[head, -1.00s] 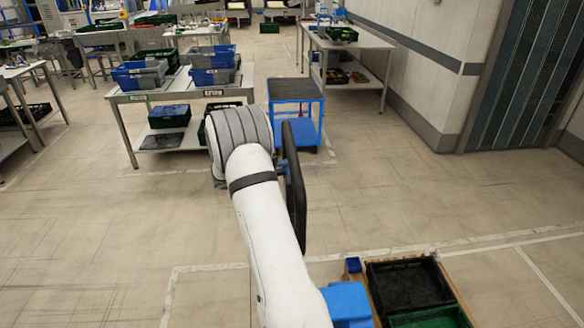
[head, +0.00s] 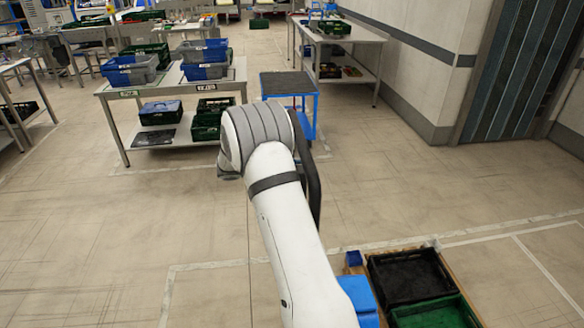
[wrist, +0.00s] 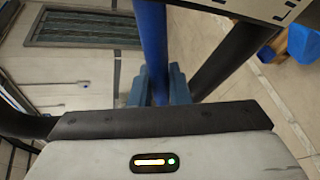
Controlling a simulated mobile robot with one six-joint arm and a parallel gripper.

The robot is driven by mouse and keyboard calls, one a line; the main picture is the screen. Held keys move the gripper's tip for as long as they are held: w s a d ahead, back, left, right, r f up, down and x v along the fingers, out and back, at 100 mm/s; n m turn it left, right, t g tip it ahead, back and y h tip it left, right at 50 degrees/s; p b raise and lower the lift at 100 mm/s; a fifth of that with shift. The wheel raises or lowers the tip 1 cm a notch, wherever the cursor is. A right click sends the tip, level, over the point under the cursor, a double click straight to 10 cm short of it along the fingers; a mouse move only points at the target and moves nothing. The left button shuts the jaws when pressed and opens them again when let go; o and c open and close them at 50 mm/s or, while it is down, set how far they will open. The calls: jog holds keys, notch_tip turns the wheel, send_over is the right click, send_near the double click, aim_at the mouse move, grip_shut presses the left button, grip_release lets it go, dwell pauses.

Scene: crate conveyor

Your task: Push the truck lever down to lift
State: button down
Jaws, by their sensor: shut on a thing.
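In the wrist view my gripper (wrist: 160,88) has its blue-grey fingers shut around a blue bar (wrist: 153,38), which looks like the truck lever. The bar runs up out of the picture from between the fingers. A black handle loop (wrist: 222,60) passes beside it. In the head view the black handle (head: 311,180) stands just right of my white arm's end. There my gripper and the lever are hidden behind the arm. A blue body (head: 360,295), probably part of the truck, shows low beside the arm.
A wooden pallet with a black crate (head: 437,262) and a green crate (head: 455,302) lies at lower right. A table (head: 112,91) with several crates and a blue cart (head: 313,98) stand farther off. The floor left of my arm is clear.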

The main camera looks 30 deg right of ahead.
jog(key=c, duration=1.4)
grip_release()
jog(key=shift+w+f, duration=0.1)
jog(key=shift+o, duration=0.2)
jog(key=shift+w+a, duration=0.1)
jog(key=shift+a, duration=0.2)
jog(key=b+v, duration=0.2)
jog(key=v, duration=0.5)
